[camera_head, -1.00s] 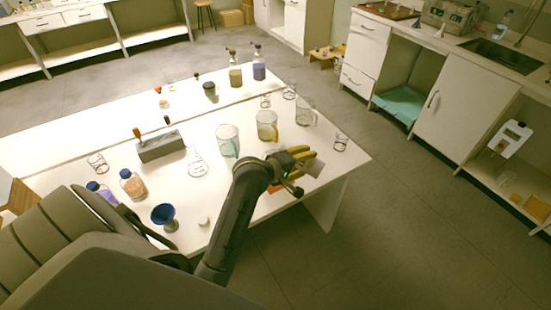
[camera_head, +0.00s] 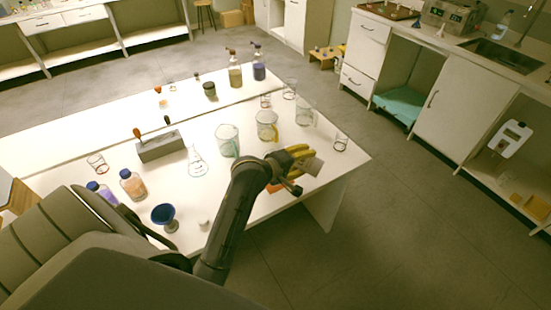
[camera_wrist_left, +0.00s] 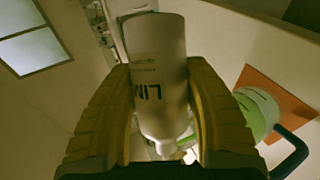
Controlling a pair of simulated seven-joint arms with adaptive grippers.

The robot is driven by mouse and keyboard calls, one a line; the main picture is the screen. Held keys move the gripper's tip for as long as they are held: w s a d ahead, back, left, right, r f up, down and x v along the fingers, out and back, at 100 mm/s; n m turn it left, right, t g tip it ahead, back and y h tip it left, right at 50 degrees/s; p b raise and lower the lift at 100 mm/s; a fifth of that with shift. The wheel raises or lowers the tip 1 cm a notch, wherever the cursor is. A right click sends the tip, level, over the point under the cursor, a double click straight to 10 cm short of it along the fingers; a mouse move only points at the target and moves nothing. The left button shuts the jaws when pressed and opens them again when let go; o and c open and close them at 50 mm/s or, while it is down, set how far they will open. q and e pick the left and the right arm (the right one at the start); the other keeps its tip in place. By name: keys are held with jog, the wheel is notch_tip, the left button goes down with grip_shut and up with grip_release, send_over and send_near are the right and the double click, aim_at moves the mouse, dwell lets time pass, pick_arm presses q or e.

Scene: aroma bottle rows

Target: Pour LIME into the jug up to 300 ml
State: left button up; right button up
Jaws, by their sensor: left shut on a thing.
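My left gripper (camera_head: 297,158) has yellow fingers shut on a white bottle (camera_head: 312,167), above the table's right front part. In the left wrist view, the bottle (camera_wrist_left: 155,60) lies between both fingers (camera_wrist_left: 158,112). Its label reads "LIM", the rest hidden, and its narrow neck points to the bottom of that view. A jug (camera_wrist_left: 262,112) with green contents and a dark green handle stands beside the right finger, on an orange mat (camera_wrist_left: 285,98). In the head view, my arm mostly hides this mat (camera_head: 277,188). I cannot read the jug's level or see any stream. My right gripper is out of view.
Glass jugs (camera_head: 228,141), one with yellowish contents (camera_head: 267,126), stand behind my gripper. A blue funnel (camera_head: 164,215), an orange-brown bottle (camera_head: 132,184) and a grey rack (camera_head: 160,146) are at the left. The table's right edge is close to the held bottle.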

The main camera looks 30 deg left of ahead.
pick_arm(q)
jog(key=shift+a+r+n+h, duration=0.1)
jog(key=shift+n+h, duration=0.2)
dwell(5.1)
dwell(0.4)
jog(key=shift+d+f+m+y, duration=0.5)
jog(key=shift+f+m+y, duration=0.3)
jog(key=shift+m, duration=0.1)
jog(key=shift+a+r+m+y, duration=0.2)
jog(key=shift+r+m+y, duration=0.2)
jog(key=shift+m+y, duration=0.2)
jog(key=shift+a+r+m+g+y, duration=0.2)
jog(key=shift+a+r+m+y, duration=0.1)
jog(key=shift+m+y, duration=0.25)
jog(key=shift+a+r+m+g+y, duration=0.2)
jog(key=shift+a+m+y, duration=0.1)
jog(key=shift+m+y, duration=0.25)
